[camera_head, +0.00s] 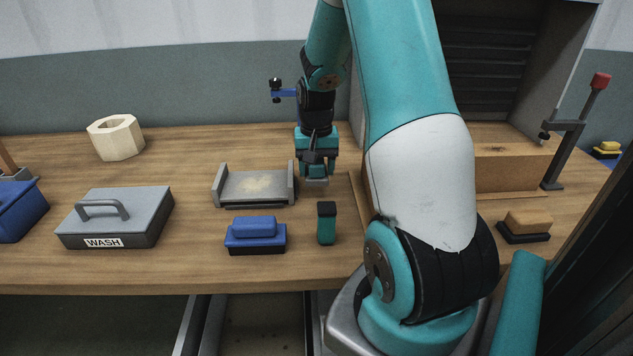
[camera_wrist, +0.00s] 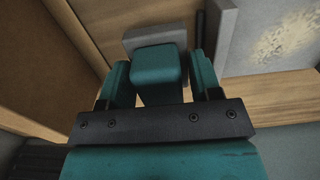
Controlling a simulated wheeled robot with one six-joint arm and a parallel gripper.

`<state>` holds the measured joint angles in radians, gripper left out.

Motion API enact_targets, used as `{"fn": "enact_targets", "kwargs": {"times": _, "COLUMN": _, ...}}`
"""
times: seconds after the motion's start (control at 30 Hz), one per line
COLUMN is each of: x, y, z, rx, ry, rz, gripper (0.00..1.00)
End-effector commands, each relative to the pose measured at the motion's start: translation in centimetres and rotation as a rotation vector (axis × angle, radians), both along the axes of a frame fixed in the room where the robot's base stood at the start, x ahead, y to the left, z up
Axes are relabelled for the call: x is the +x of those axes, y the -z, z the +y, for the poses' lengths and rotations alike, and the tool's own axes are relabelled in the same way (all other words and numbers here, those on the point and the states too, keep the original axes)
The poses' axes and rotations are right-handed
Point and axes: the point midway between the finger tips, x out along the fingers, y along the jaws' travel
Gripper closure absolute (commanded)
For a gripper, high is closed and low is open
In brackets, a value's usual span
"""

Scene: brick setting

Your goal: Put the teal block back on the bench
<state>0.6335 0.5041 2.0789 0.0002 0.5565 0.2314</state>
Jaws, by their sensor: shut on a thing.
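The teal block (camera_wrist: 158,72) has a teal grip on a grey base, and in the wrist view it sits between my two fingers. My gripper (camera_head: 316,168) is shut on its grip and points down just right of the grey tray (camera_head: 254,201). The block's grey base (camera_head: 316,183) shows low under the fingers in the head view. It is close above or on the wooden bench (camera_head: 190,262); I cannot tell whether it touches. The fingers partly hide the grip in the head view.
A small teal piece with a dark top (camera_head: 327,225) stands just in front, beside a blue block (camera_head: 256,236). A grey WASH box (camera_head: 117,217) is at left, a pale hollow block (camera_head: 116,137) behind it. A yellow-brown block (camera_head: 528,223) is at right. Bare bench lies behind the tray.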

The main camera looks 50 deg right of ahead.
Motion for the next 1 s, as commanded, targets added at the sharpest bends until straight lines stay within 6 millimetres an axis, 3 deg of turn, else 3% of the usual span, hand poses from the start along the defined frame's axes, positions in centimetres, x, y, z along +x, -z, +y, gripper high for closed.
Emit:
{"fn": "enact_targets", "kwargs": {"times": 0.33, "x": 0.0, "y": 4.3, "z": 0.1, "rx": 0.002, "ry": -0.001, "rz": 0.003, "gripper": 0.68}}
{"fn": "enact_targets", "kwargs": {"times": 0.73, "x": 0.0, "y": 5.0, "z": 0.1, "rx": 0.0, "ry": -0.001, "rz": 0.0, "gripper": 0.68}}
{"fn": "enact_targets", "kwargs": {"times": 0.77, "x": 0.0, "y": 4.9, "z": 0.1, "rx": 0.0, "ry": -0.001, "rz": 0.0, "gripper": 0.37}}
{"fn": "enact_targets", "kwargs": {"times": 0.83, "x": 0.0, "y": 4.9, "z": 0.1, "rx": 0.0, "ry": -0.001, "rz": 0.0, "gripper": 0.21}}
{"fn": "enact_targets", "kwargs": {"times": 0.87, "x": 0.0, "y": 4.9, "z": 0.1, "rx": 0.0, "ry": -0.001, "rz": 0.0, "gripper": 0.17}}
{"fn": "enact_targets", "kwargs": {"times": 1.0, "x": 0.0, "y": 4.9, "z": 0.1, "rx": 0.0, "ry": -0.001, "rz": 0.0, "gripper": 0.17}}
